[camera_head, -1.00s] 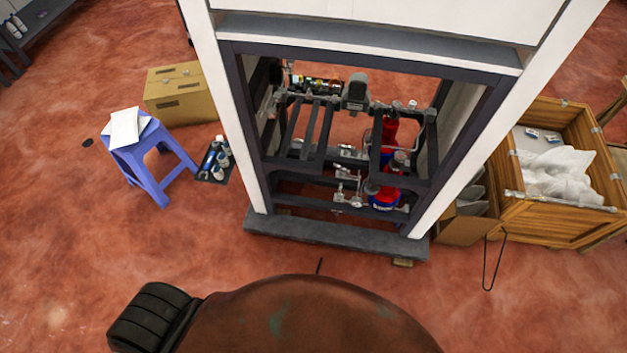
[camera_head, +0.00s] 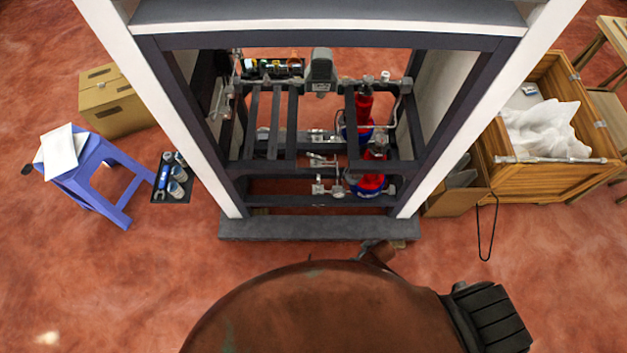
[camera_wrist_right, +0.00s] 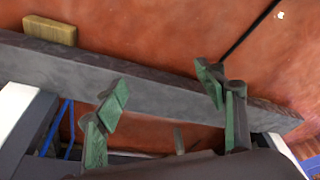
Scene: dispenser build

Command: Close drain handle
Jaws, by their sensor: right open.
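The dispenser frame (camera_head: 305,228) stands upright ahead of me in the head view, with white side posts and a dark base. Inside it are metal pipes and small valves (camera_head: 320,188) low in the middle, beside red and blue cylinders (camera_head: 371,183). I cannot tell which small part is the drain handle. In the right wrist view my right gripper (camera_wrist_right: 162,88) is open, its green-padded fingers apart with nothing between them, in front of the dark base beam (camera_wrist_right: 165,92). A dark part near the base in the head view may be my right gripper; this is unclear. My left gripper is not in view.
A blue stool (camera_head: 90,170) with papers, a cardboard box (camera_head: 110,100) and a small dark tray (camera_head: 163,193) stand left. A wooden crate (camera_head: 548,178) with white sacking stands right, beside a brown box (camera_head: 455,200). A yellowish block (camera_wrist_right: 50,30) lies by the beam.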

